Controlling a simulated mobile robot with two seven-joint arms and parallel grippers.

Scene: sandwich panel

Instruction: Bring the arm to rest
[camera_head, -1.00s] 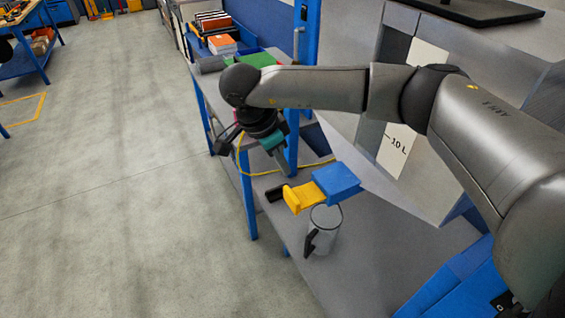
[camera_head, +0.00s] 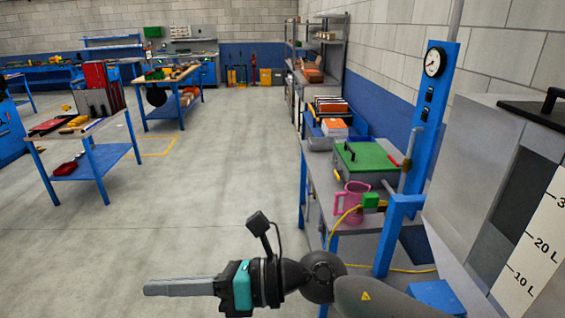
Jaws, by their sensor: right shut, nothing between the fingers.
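My right arm comes in from the bottom right of the head view, with its forearm low in the picture. My right gripper (camera_head: 178,287) points left over the open floor. Its fingers lie together, shut, with nothing between them. It is apart from the bench and from every object. My left gripper is not in view.
A grey bench (camera_head: 318,185) with blue legs stands to the right, bearing a green-lidded box (camera_head: 366,158) and a pink jug (camera_head: 348,203). A tall grey tank (camera_head: 480,190) with a litre scale is at far right.

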